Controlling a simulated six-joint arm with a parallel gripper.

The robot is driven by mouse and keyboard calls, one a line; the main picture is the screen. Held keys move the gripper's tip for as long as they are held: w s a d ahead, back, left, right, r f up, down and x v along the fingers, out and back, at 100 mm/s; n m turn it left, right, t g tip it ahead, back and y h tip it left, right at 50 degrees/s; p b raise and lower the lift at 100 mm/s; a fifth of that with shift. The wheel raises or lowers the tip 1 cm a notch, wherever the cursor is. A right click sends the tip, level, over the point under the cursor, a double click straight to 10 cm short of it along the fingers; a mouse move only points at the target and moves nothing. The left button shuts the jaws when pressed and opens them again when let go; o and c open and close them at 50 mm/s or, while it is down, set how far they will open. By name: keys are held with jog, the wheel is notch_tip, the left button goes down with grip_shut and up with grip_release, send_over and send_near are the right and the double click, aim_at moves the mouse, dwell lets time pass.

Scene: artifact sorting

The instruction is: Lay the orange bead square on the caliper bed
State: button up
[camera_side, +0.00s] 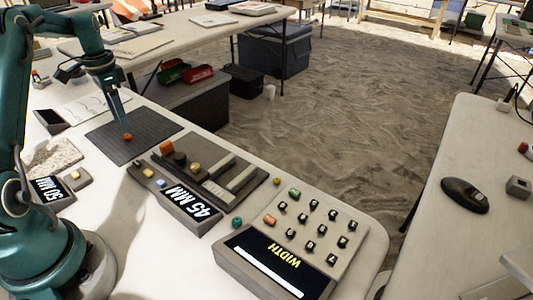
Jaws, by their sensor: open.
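A small orange-red bead (128,137) lies on the dark ribbed mat (103,139). My gripper (124,121) points down just above this bead, with its jaws open; the small gap between them is hard to make out. A dark device with a "45 MM" display (188,207) and pale grey bars (221,167) seems to be the caliper bed. A larger orange cylinder (166,147) stands at its far left end, near dark knobs. Another orange bead (270,219) lies on the "WIDTH" keypad panel.
The "WIDTH" panel (272,264) with several black keys stands at the table's near right. A teal bead (237,222) lies beside it, and a green one (295,193) on it. A "50 MM" display (47,190) and pale rough slab (52,157) lie left of the mat.

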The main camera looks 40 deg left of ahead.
aim_at(127, 135)
jog(key=shift+f, duration=2.3)
grip_shut()
